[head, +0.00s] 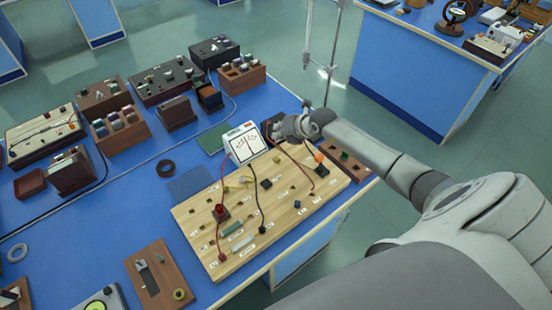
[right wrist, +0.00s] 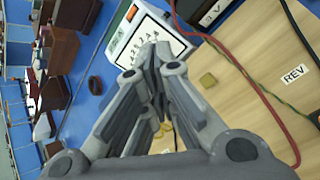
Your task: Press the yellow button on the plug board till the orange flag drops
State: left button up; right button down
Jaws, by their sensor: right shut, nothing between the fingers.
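The wooden plug board (head: 286,214) lies at the right front of the blue bench; part of it shows in the right wrist view (right wrist: 240,98). My right gripper (head: 273,129) is shut and empty, above the board's far edge beside the white meter (head: 243,143). Its closed fingertips (right wrist: 154,52) overlap the meter in the right wrist view. An orange piece (head: 319,157) stands near the board's far right, possibly the flag. My left gripper is out of view.
Red and black leads cross the board, and a red lead (right wrist: 237,63) passes near the gripper. A red-topped block (head: 221,212) stands on the board's left part. Several wooden and black boxes fill the bench's back left. A metal stand rod (head: 307,50) rises behind the gripper.

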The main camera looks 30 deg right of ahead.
notch_tip(320, 180, down, 4)
jog(key=b, duration=0.3)
jog(key=shift+r, duration=0.2)
jog(key=b, duration=0.4)
send_over(276, 160)
jog(key=d, duration=0.1)
jog(key=f, duration=0.4)
jog(key=shift+w+d+f, duration=0.1)
jog(key=shift+w+d, duration=0.1)
jog(key=shift+w, duration=0.05)
pick_arm(q)
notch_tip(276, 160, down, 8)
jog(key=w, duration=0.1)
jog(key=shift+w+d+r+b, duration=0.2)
jog(key=shift+b, duration=0.1)
pick_arm(e)
jog(key=shift+f, duration=0.55)
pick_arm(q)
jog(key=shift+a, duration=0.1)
pick_arm(e)
jog(key=shift+f, duration=0.1)
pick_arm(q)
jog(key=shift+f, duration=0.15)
pick_arm(e)
jog(key=shift+f, duration=0.3)
